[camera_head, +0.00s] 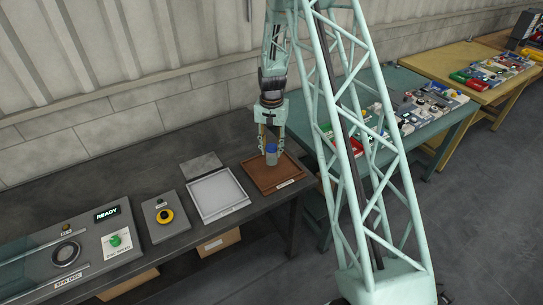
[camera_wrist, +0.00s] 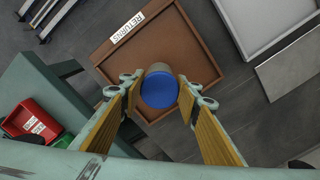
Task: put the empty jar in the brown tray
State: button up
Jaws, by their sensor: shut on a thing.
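The jar (camera_head: 271,158) has a blue lid and a clear, greyish body. My gripper (camera_head: 270,143) is shut on it and holds it upright over the brown tray (camera_head: 254,183). In the wrist view the blue lid (camera_wrist: 159,90) shows between the two fingertips of my gripper (camera_wrist: 160,88). The brown tray (camera_wrist: 120,62) lies beneath it, with a white label reading RETURNS. I cannot tell whether the jar's base touches the tray floor. The jar's inside is too small to make out.
A white tray (camera_head: 216,195) sits left of the brown tray, with a flat grey plate (camera_head: 200,163) behind it. Further left are a yellow-button box (camera_head: 164,215) and a READY panel (camera_head: 107,214). A teal table (camera_head: 446,128) with several small parts stands to the right.

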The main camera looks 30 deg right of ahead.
aim_at(272, 155)
jog(key=shift+f, duration=0.1)
jog(key=shift+f, duration=1.65)
jog(key=shift+f, duration=0.1)
jog(key=o, duration=0.8)
jog(key=shift+o, duration=0.2)
notch_tip(272, 155, up, 11)
jog(key=shift+r, duration=0.6)
jog(key=shift+r, duration=0.1)
